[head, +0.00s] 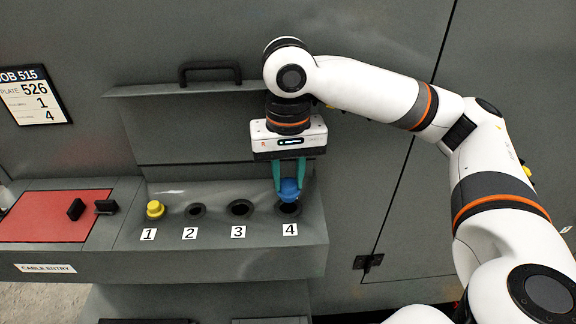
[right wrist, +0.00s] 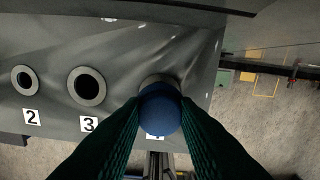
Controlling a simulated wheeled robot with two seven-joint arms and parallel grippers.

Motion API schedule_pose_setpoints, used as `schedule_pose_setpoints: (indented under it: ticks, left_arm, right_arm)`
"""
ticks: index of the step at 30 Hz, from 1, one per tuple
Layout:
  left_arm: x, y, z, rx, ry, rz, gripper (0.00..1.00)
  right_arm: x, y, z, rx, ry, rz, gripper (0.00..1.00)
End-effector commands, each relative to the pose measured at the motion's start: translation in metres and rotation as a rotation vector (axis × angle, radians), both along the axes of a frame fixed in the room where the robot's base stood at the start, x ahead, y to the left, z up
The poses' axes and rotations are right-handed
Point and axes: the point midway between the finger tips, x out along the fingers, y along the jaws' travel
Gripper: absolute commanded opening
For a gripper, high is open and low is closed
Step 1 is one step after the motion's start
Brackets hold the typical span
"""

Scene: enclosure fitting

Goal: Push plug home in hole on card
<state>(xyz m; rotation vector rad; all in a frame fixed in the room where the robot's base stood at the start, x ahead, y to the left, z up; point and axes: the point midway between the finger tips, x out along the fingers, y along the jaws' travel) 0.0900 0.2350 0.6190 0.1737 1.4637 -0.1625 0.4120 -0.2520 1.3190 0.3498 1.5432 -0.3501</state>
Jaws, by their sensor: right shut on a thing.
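The card (head: 38,95) on the wall at the left reads JOB 515, PLATE 526, then 1 and 4. A yellow plug (head: 155,209) sits in hole 1. Hole 2 (head: 196,211) and hole 3 (head: 239,209) are open and empty. My right gripper (head: 289,188) is shut on a blue plug (head: 290,189) at hole 4 (head: 289,209). The blue plug (right wrist: 160,108) covers most of that hole's ring in the right wrist view. I cannot tell how deep its lower end sits. My left gripper is not in view.
A raised lid with a black handle (head: 210,68) stands behind the row. A CABLE ENTRY label (head: 45,268) is on the ledge front. The ledge ends just right of hole 4.

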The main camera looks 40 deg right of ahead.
Motion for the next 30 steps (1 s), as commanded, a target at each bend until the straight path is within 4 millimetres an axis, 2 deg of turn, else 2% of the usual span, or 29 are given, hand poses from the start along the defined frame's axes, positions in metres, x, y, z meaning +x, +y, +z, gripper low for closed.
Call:
schedule_pose_setpoints:
  ticks: [7, 30]
  left_arm:
    - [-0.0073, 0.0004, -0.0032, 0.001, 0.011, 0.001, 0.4]
    - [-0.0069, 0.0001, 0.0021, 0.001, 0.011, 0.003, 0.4]
  right_arm:
    - [-0.0004, -0.0001, -0.0088, 0.0, 0.001, 0.001, 0.0]
    - [-0.0005, 0.0, -0.0073, -0.001, 0.0, 0.001, 0.0]
